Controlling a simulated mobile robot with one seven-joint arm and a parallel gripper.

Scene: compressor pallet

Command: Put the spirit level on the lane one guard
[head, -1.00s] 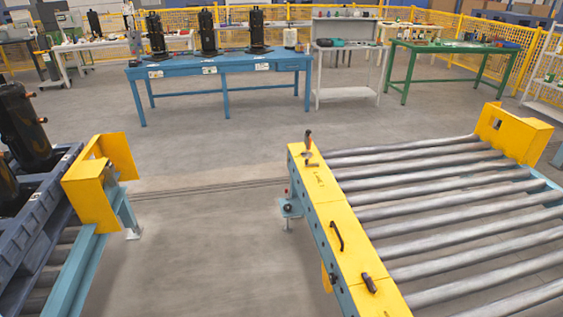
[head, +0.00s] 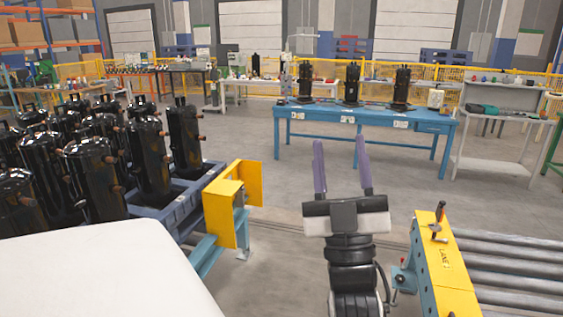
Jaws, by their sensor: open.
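My gripper (head: 341,150) is in the middle of the head view, its two purple fingers apart with nothing between them. Beyond the fingers is the blue workbench. A yellow guard (head: 455,285) with "LANE" lettering runs along the near side of the rollers at the lower right; the number after the word is hard to read. My gripper is to the left of this guard and apart from it. A tool with a red handle (head: 440,211) stands at the guard's far end. I cannot make out a spirit level for sure in this view.
The blue workbench (head: 375,115) bears several black compressors. A pallet (head: 183,208) of black compressors and a yellow bracket (head: 222,205) stand at left. Rollers (head: 510,268) lie at right. A grey table (head: 495,160) stands at back right. Open floor lies before the workbench.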

